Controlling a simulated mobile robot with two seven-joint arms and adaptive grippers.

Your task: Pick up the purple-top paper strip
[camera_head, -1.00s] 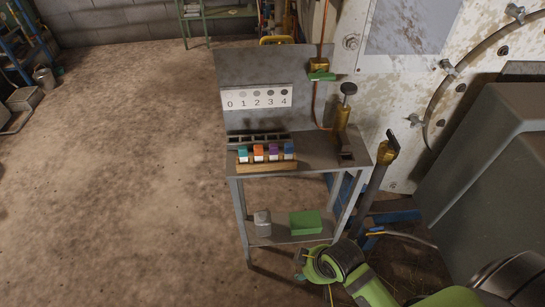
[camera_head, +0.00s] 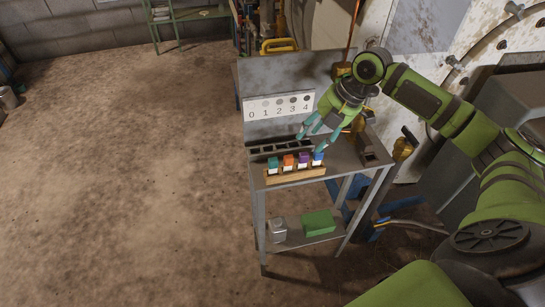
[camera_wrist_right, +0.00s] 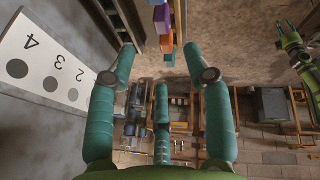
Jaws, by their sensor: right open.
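The purple-top paper strip (camera_head: 303,158) stands upright in a wooden holder (camera_head: 296,176) on the metal table, between the orange-top strip (camera_head: 288,160) and the blue-top strip (camera_head: 318,156). It also shows near the top of the right wrist view (camera_wrist_right: 162,19). My right gripper (camera_head: 314,137) is open and empty, just above and behind the strips at the blue end. Its spread fingers (camera_wrist_right: 160,62) show in the wrist view, with nothing between them touched. A green arm end, seemingly my left gripper (camera_wrist_right: 287,32), shows small at the right of the wrist view.
A teal-top strip (camera_head: 272,163) ends the row. A dark slotted rack (camera_head: 281,147) lies behind the holder. A numbered card (camera_head: 279,106) is on the upright back panel. A green box (camera_head: 318,222) stands on the lower shelf.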

